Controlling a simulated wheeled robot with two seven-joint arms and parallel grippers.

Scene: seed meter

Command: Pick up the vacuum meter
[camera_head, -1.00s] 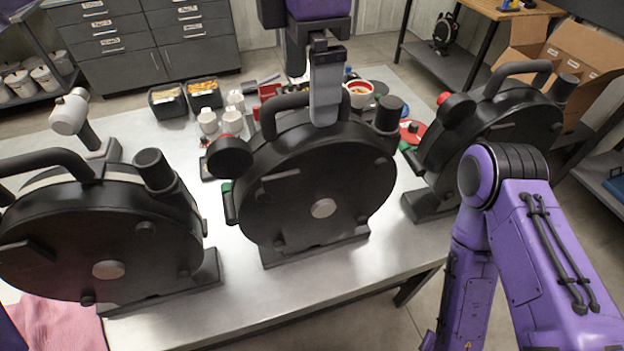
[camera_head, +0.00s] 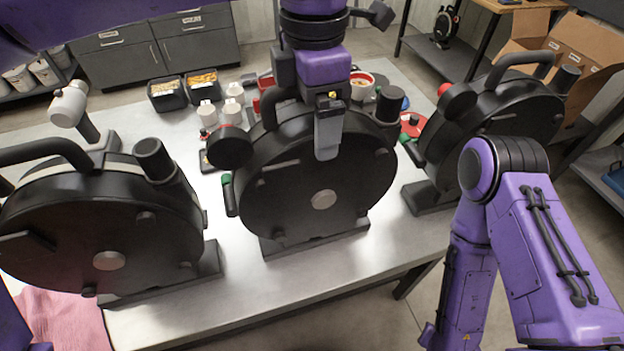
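Three black round seed meters stand upright on the metal table. The middle meter (camera_head: 318,195) has a curved top handle, a flat black base and a dark side knob. The left meter (camera_head: 100,245) has a cream band around its rim. The right meter (camera_head: 492,125) has a red-tipped knob. I cannot tell by looks which is the vacuum meter. My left gripper (camera_head: 328,140) points down at the top of the middle meter. One grey finger shows in front of its handle; the other finger is hidden, so its grip is unclear. My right gripper is out of view.
Behind the middle meter are two black bins (camera_head: 167,94), white cups (camera_head: 207,113) and a red-rimmed bowl (camera_head: 361,84). A white-headed mallet (camera_head: 69,104) is behind the left meter. A pink cloth (camera_head: 62,322) lies front left. The front table strip (camera_head: 240,290) is clear.

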